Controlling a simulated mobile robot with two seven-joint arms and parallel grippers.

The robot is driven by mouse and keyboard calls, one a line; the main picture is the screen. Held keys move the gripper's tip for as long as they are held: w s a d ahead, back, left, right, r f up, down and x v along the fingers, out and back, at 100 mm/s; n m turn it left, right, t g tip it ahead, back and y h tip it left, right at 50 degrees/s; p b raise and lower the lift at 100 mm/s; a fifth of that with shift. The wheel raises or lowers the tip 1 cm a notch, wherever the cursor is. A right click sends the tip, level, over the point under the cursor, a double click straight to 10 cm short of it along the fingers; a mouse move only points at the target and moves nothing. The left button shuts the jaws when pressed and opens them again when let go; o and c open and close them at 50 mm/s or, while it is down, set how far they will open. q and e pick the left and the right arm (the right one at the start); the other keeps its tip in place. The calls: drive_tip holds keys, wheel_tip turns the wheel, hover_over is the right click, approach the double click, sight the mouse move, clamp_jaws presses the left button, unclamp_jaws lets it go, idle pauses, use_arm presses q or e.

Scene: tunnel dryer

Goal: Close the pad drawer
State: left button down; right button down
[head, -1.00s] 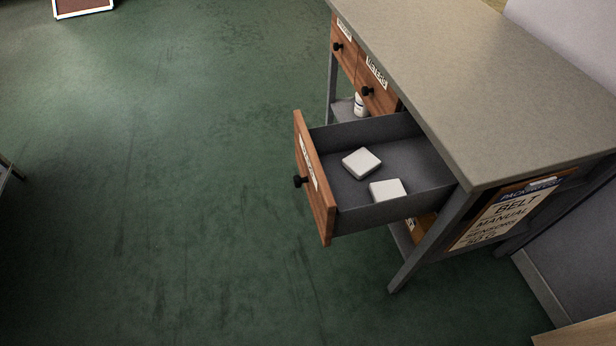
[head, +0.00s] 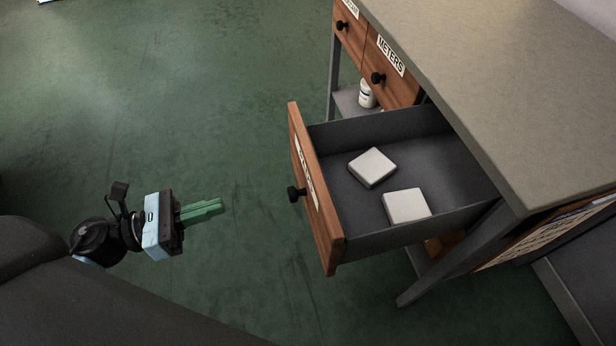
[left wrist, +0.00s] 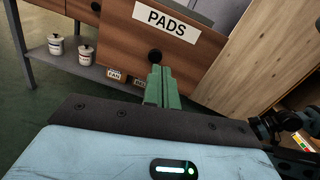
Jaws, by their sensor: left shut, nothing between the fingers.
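The pad drawer (head: 318,200) is pulled well out of the grey bench, with a wooden front, a black round knob (head: 294,194) and a label. Two white pads, one further back (head: 372,167) and one nearer (head: 406,206), lie inside it. In the left wrist view the drawer front (left wrist: 196,62) reads "PADS", and its knob (left wrist: 155,56) shows just beyond the fingertips. My left gripper (head: 222,206) is shut and empty, its green fingers pointing at the drawer front with a gap left of the knob. My right gripper is not clearly in view.
The bench top (head: 500,90) overhangs the drawer at the right. A "METERS" drawer (head: 388,75) is shut beyond it. A bench leg (head: 440,262) stands near the drawer's near side. Green floor lies open to the left.

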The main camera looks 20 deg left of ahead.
use_arm(q)
drive_tip(key=m+g, duration=0.1)
drive_tip(key=m, duration=0.1)
drive_tip(key=p, duration=0.1)
approach(307, 186)
drive_tip(key=shift+m, duration=0.3)
drive_tip(key=x, duration=0.6)
drive_tip(key=shift+w+d, duration=0.2)
drive_tip(key=shift+w, duration=0.1)
drive_tip(key=shift+d, duration=0.1)
use_arm(e)
drive_tip(key=shift+r, duration=0.35)
drive_tip(key=shift+w, duration=0.3)
